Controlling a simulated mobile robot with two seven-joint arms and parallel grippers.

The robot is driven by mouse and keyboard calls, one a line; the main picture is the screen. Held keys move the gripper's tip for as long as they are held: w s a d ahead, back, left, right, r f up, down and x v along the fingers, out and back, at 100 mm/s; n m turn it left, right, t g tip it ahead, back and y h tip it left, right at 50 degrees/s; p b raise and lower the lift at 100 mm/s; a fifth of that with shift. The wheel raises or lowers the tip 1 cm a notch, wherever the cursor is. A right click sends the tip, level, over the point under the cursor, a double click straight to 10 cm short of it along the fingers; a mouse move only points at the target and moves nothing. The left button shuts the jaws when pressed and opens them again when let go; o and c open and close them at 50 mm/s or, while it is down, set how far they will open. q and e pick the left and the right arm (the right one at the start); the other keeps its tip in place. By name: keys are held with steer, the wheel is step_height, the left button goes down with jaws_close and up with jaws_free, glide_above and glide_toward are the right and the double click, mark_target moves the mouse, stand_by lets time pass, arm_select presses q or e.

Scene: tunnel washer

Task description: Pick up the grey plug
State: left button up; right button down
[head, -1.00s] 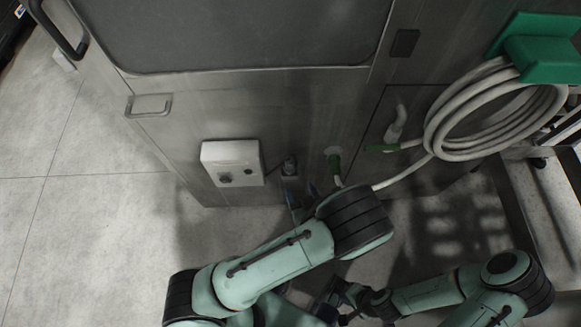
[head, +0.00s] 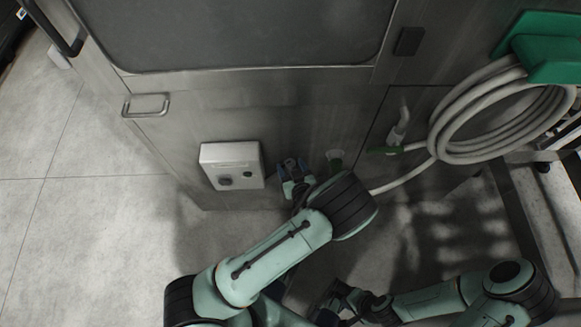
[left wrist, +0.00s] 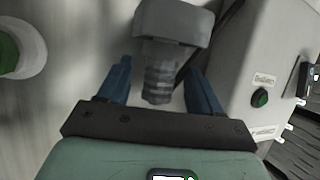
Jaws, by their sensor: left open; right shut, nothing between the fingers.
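The grey plug (left wrist: 172,22) shows at the top of the left wrist view, with a blocky body and a ribbed neck pointing down towards my left gripper. My left gripper (left wrist: 159,68) is open, with one blue finger on each side of the ribbed neck and visible gaps between. In the head view my left gripper (head: 292,168) is at the machine's lower panel and covers most or all of the plug. My right gripper (head: 338,298) is shut and empty, low over the floor and away from the panel.
A white control box (head: 231,165) sits on the panel just left of the plug; its side shows close in the left wrist view (left wrist: 250,60). A green-ended fitting (head: 335,156) is just right. A coiled hose (head: 445,130) hangs from a green holder (head: 545,60). Floor at left is clear.

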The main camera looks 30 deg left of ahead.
arm_select(q)
steer(key=shift+w+a+f, duration=0.25)
steer(key=shift+w+a, duration=0.1)
steer(key=shift+a, duration=0.05)
steer(key=c, duration=1.1)
steer(key=shift+r, duration=0.1)
